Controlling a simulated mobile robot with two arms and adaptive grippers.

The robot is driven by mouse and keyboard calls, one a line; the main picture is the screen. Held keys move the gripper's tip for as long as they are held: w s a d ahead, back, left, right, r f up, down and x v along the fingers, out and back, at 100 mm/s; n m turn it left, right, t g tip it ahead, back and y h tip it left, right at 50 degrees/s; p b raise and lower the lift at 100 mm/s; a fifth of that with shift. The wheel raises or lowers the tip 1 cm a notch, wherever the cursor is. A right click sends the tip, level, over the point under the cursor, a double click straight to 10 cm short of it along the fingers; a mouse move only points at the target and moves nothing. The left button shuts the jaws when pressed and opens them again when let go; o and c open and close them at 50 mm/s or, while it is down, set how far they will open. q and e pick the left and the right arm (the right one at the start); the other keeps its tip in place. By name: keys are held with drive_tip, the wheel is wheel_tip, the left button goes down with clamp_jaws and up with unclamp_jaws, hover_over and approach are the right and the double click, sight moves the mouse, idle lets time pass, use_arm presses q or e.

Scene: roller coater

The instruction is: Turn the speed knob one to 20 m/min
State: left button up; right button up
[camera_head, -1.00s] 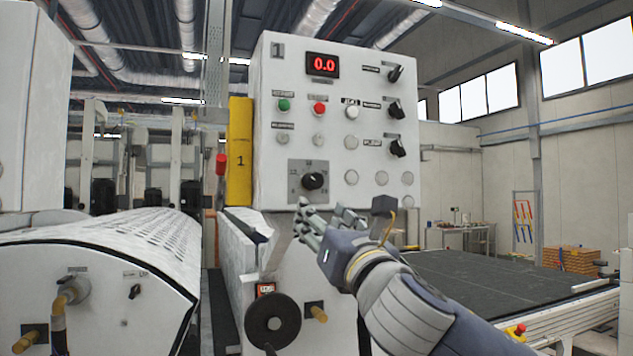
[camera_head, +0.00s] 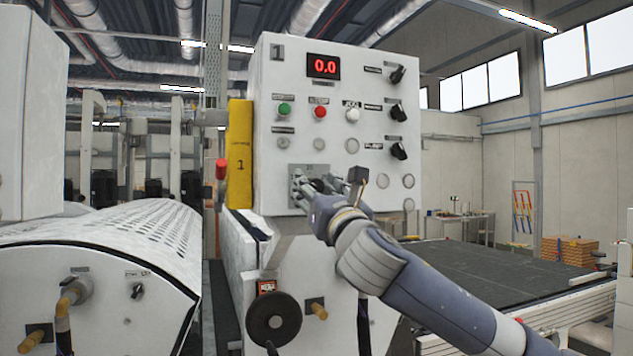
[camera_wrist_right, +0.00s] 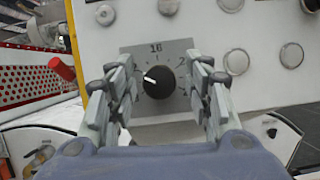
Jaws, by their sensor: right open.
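The speed knob is a black round knob on a grey scale plate (camera_head: 298,173) low on control panel 1 (camera_head: 350,70). In the right wrist view the knob (camera_wrist_right: 158,80) shows whole, its white pointer line aimed to the upper left, and the plate (camera_wrist_right: 150,52) has a "16" at its top. My right gripper (camera_head: 308,184) is in front of the plate and partly hides the knob in the head view. In the wrist view the right gripper (camera_wrist_right: 162,95) is open, one finger on each side of the knob, with gaps visible. The red display (camera_head: 324,67) reads 0.0. My left gripper is not seen.
Green (camera_head: 284,109), red (camera_head: 320,112) and white (camera_head: 352,115) buttons sit above the plate. Several black selector knobs (camera_head: 398,112) line the panel's right. A yellow post (camera_head: 239,150) stands left of the panel. A black handwheel (camera_head: 273,318) is below.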

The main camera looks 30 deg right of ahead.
drive_tip(key=shift+w, duration=0.1)
drive_tip(key=c, duration=1)
drive_tip(key=shift+c, duration=0.2)
